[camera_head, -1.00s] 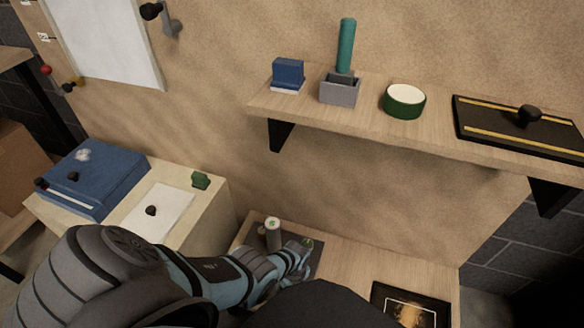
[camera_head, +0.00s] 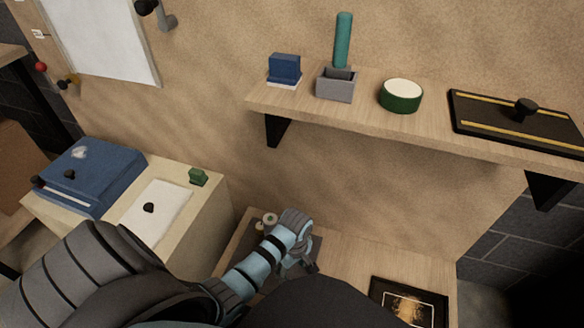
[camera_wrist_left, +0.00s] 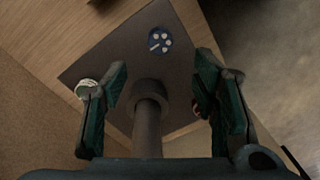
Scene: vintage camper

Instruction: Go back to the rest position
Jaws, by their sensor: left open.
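My left gripper (camera_head: 308,268) is over the dark mat (camera_head: 316,246) on the low wooden bench; my own wrist partly hides it. The left wrist view shows its two fingers (camera_wrist_left: 165,85) spread apart above the dark mat (camera_wrist_left: 100,68). A grey upright cylinder (camera_wrist_left: 148,112) shows between the fingers; I cannot tell whether they touch it. A blue disc with white dots (camera_wrist_left: 158,40) lies beyond the fingertips. A white-and-green round top (camera_wrist_left: 86,88) is beside the left finger, and a small reddish item is partly hidden behind the right finger. My right gripper is not in view.
Small pale cylinders (camera_head: 269,219) stand beside my wrist. A wall shelf (camera_head: 430,133) juts out above the bench, holding a blue block, grey box, green round tin and black tray. A cabinet with a blue case (camera_head: 92,170) is left. A dark picture (camera_head: 408,304) lies right.

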